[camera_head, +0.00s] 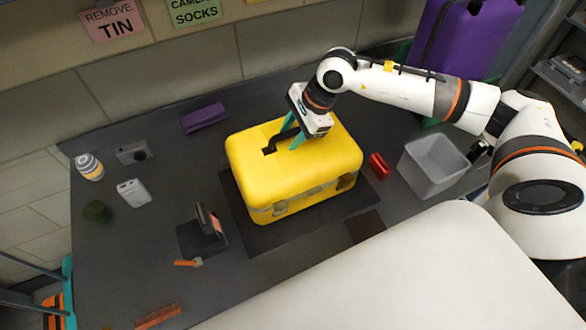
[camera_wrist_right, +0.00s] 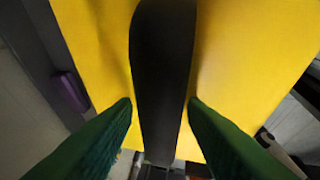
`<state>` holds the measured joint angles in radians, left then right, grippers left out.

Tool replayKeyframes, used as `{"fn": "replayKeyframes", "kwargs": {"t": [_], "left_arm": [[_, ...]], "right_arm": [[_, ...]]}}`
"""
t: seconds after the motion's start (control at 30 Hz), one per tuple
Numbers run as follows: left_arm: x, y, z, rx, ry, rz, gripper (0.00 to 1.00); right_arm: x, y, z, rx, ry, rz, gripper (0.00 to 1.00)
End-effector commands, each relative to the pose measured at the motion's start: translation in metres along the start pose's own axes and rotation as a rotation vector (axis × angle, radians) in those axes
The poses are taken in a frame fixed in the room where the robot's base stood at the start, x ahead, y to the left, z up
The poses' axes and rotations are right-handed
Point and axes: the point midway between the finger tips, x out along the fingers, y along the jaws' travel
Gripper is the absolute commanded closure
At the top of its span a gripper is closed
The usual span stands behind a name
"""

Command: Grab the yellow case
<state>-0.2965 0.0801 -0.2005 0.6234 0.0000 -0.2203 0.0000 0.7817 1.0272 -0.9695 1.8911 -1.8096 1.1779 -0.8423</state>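The yellow case (camera_head: 330,160) lies flat on a dark mat (camera_head: 262,238) on the grey table, with its black handle (camera_head: 279,145) on top. My right gripper (camera_head: 291,137) reaches down from above with one teal finger on each side of the handle. In the right wrist view the black handle (camera_wrist_right: 163,70) runs between my fingertips (camera_wrist_right: 161,106), which appear to press on its two sides. The yellow top (camera_wrist_right: 240,50) fills the background there. The case appears to rest on the mat. My left gripper is not in view.
A grey bin (camera_head: 432,168) and a red item (camera_head: 378,166) stand right of the case. A purple case (camera_head: 205,118) lies behind it. A dark stand (camera_head: 203,238), a camera (camera_head: 133,153), a white box (camera_head: 134,192) and a striped item (camera_head: 89,167) are on the left.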

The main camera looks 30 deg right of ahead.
Motion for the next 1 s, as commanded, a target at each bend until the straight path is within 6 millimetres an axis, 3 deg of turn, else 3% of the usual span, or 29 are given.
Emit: {"fn": "replayKeyframes", "kwargs": {"t": [0.17, 0.4, 1.0], "left_arm": [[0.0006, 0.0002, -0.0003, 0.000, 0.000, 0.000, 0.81], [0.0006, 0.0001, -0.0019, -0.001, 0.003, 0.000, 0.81], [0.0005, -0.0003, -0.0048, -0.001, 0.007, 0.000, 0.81]], "right_arm": [[0.0004, 0.0000, 0.0002, 0.000, 0.000, 0.000, 0.63], [0.0000, 0.0001, 0.0001, -0.001, 0.000, 0.001, 1.00], [-0.0004, 0.0003, -0.0001, -0.001, 0.001, 0.001, 1.00]]}}
